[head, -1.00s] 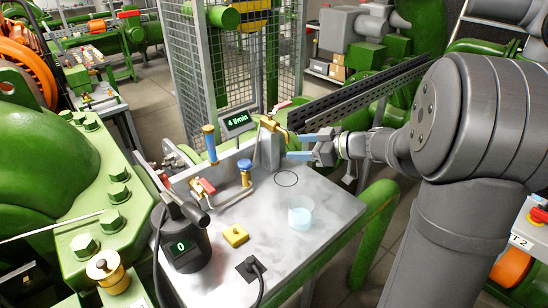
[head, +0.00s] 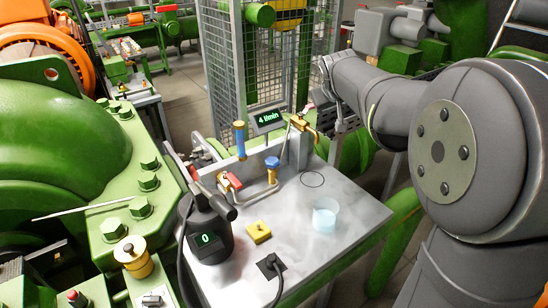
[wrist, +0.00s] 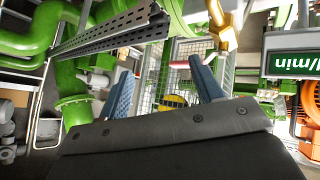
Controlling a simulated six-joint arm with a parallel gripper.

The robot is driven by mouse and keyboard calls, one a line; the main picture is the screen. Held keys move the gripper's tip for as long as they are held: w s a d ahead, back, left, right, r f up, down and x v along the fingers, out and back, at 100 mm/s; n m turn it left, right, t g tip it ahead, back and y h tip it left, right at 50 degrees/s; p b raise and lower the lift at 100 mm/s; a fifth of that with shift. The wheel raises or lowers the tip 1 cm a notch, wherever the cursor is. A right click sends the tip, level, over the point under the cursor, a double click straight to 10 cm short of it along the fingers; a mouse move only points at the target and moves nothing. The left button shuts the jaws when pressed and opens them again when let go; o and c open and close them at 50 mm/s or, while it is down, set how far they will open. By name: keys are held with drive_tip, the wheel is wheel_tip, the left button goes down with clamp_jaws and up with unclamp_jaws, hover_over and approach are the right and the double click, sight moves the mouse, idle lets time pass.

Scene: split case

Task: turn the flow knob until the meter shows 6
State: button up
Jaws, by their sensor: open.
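The meter (head: 268,118) at the back of the bench reads 4 l/min. Its screen is partly visible, upside down, in the wrist view (wrist: 294,62). A round blue knob (head: 272,162) sits on a brass pipe on the bench. It looks like the flow knob, but no label is readable. My gripper is open and empty, its two blue fingers apart in the wrist view (wrist: 165,88). In the head view it is near the brass tap (head: 303,125), behind and right of it, apart from the blue knob. Its fingertips are hard to make out there.
A clear cup (head: 325,217) stands on the bench (head: 345,200). A red-handled valve (head: 230,181), an upright blue cylinder (head: 239,139) and a black device reading 0 (head: 206,239) stand left. A mesh cage (head: 228,70) stands behind.

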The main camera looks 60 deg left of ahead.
sight(273, 160)
drive_tip(key=s+n+g+h, duration=0.25)
drive_tip(key=s+g, duration=0.35)
drive_tip(key=s, duration=0.9)
drive_tip(key=shift+y, duration=0.35)
drive_tip(key=x, duration=1.7)
drive_tip(key=shift+s+f, duration=0.15)
drive_tip(key=shift+s, duration=0.15)
drive_tip(key=c, duration=1)
